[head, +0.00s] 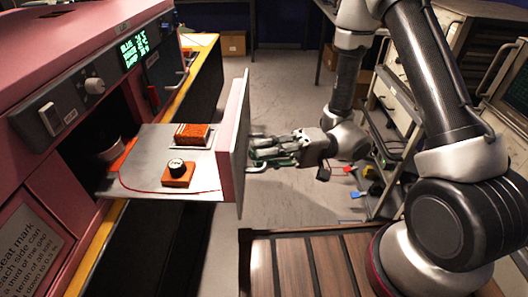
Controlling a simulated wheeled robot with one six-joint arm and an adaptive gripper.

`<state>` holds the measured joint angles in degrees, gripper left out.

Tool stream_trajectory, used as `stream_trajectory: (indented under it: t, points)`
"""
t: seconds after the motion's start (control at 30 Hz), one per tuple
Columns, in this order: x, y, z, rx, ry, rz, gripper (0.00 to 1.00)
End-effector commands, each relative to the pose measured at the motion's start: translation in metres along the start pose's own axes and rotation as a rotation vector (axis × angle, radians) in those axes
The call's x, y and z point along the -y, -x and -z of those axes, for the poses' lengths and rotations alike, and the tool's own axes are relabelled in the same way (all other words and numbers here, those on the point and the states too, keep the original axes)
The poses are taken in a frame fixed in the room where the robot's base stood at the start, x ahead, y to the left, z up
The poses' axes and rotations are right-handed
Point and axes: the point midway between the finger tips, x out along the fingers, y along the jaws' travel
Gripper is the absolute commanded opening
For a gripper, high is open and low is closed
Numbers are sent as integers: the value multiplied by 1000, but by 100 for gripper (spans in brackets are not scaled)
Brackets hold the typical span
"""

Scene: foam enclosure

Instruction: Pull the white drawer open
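A drawer with a grey tray (150,150) stands out from the opening of a pink machine. Its thick front panel (235,140) is upright and looks pale pink, nearly white on the edge. My gripper (257,153) is low, just right of the panel's outer face, with its fingers pointing toward it. The panel's outer face is seen nearly edge-on, so any handle and any contact with the fingers are unclear. I cannot tell whether the fingers are open or shut. An orange block (193,134) and an orange base with a black knob (178,172) sit on the tray.
The pink machine (60,80) fills the left, with a yellow edge strip (202,66). A grey cabinet with pale drawers (393,95) and coloured connectors (370,172) stand right. A slatted wooden surface (310,265) lies in front. Grey floor (280,95) is open behind.

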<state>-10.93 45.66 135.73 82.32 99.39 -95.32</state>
Motion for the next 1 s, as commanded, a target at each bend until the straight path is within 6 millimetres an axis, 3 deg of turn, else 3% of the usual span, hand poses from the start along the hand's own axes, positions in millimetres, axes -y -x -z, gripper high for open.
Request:
stream_trajectory:
  t: [0.3,0.43,0.8,1.0]
  points:
    - [1,1,0,-1,1,3,19]
    - [1,12,1,-3,1,3,19]
    - [0,90,1,-5,2,2,19]
    - [0,116,1,-2,1,1,19]
